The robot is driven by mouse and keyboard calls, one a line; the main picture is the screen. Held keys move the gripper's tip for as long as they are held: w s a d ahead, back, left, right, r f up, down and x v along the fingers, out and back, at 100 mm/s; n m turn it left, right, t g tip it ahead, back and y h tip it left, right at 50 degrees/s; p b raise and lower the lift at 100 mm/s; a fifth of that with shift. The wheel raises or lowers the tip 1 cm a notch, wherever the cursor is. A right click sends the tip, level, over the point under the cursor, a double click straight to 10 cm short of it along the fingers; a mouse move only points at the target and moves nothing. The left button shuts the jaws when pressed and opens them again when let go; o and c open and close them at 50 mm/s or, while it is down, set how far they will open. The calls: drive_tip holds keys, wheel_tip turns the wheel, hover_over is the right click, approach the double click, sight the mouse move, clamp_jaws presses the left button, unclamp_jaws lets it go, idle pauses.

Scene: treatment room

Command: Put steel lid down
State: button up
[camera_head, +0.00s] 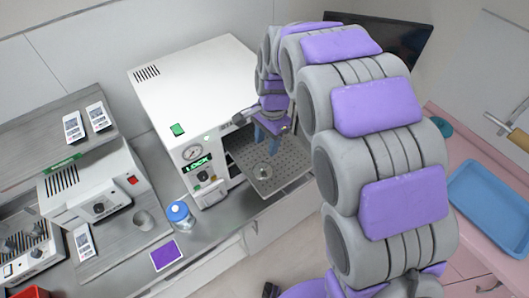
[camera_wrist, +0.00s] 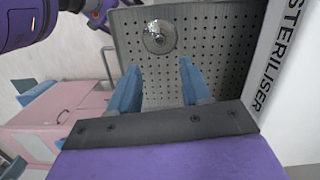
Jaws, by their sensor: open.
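The steel lid (camera_head: 263,171) is a small, round, shiny piece lying on the perforated metal tray (camera_head: 286,180) at the steriliser's opening. In the wrist view the lid (camera_wrist: 160,37) lies near the top of the perforated tray (camera_wrist: 225,75), beyond my fingertips. My gripper (camera_head: 267,133) is above the tray in the head view, on the steriliser side of the lid. In the wrist view my gripper (camera_wrist: 158,67) has its two blue fingers spread apart with nothing between them. The lid appears apart from the fingers.
The white steriliser (camera_head: 192,90) stands on the counter beside the tray, with its side close to my gripper in the wrist view. A blue tray (camera_head: 490,205) is on the pink counter at right.

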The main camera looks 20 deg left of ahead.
drive_tip(key=shift+w+r, duration=0.1)
drive_tip(key=shift+r, duration=0.9)
drive_tip(key=s+d+r+n, duration=0.25)
drive_tip(key=s+d, duration=0.35)
drive_tip(key=d, duration=0.3)
drive_tip(key=s+d+r+n, duration=0.1)
drive_tip(key=s+d+r, duration=0.2)
drive_tip(key=s+d, duration=0.35)
drive_tip(key=s+d+n, duration=0.3)
drive_tip(key=s+d, duration=0.7)
drive_tip(key=s, duration=0.5)
drive_tip(key=shift+s+f+g+h, duration=0.3)
drive_tip(key=shift+s+f+h, duration=0.1)
drive_tip(key=shift+f, duration=0.05)
drive_tip(key=shift+d, duration=0.15)
